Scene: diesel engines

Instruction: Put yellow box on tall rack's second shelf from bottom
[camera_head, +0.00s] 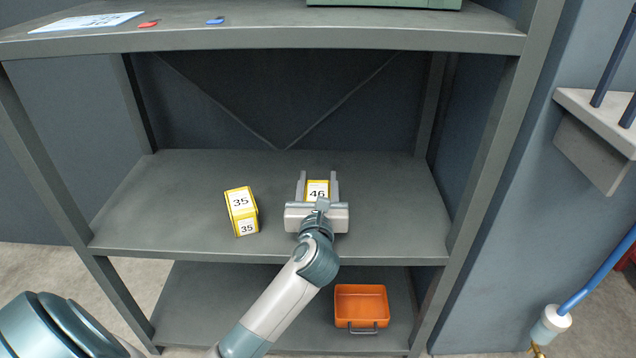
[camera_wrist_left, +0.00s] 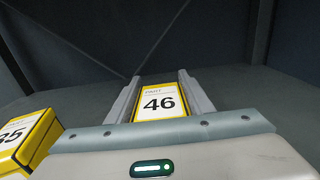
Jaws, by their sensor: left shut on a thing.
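A yellow box labelled 46 (camera_head: 317,188) is at the second shelf from the bottom (camera_head: 180,190) of the tall grey rack. My left gripper (camera_head: 318,180) is shut on this box, with one finger on each side. The box also shows between the fingers in the left wrist view (camera_wrist_left: 158,101). Whether its underside touches the shelf I cannot tell. A second yellow box, labelled 35 (camera_head: 241,211), stands on the same shelf left of the gripper, apart from it; it also shows at the left in the wrist view (camera_wrist_left: 24,140). My right gripper is not in view.
An orange bin (camera_head: 361,304) is on the bottom shelf. The top shelf (camera_head: 270,40) overhangs, carrying a paper sheet (camera_head: 87,22) and small red and blue items. Rack uprights stand at both sides. The middle shelf is bare at its far left and right.

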